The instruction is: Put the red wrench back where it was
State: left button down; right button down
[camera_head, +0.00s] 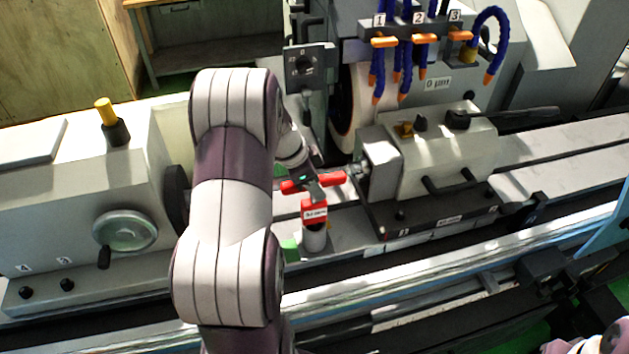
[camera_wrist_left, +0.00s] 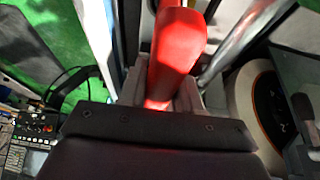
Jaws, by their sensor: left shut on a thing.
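The red wrench (camera_head: 332,179) shows in the head view as a red bar lying roughly level, just above a small red labelled piece (camera_head: 314,211) on a grey cylinder (camera_head: 314,239). I cannot tell whether the bar touches that piece or is joined to it. My left gripper (camera_head: 316,187) is shut on the wrench and partly hides its middle. In the left wrist view the red wrench (camera_wrist_left: 178,45) stands out between the jaws, its lower end hidden by the gripper body. My right gripper is not in view.
The grinder's left headstock (camera_head: 95,190) with a handwheel (camera_head: 124,231) stands left of my arm. The grey tailstock unit (camera_head: 435,160) is close on the right. Blue coolant hoses (camera_head: 376,70) and the grinding wheel (camera_head: 345,110) are behind. A small green block (camera_head: 290,250) is beside the cylinder.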

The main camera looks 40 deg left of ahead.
pick_arm(q)
jog(key=shift+f+b, duration=0.15)
jog(key=shift+b, duration=0.15)
jog(key=c, duration=0.8)
grip_release()
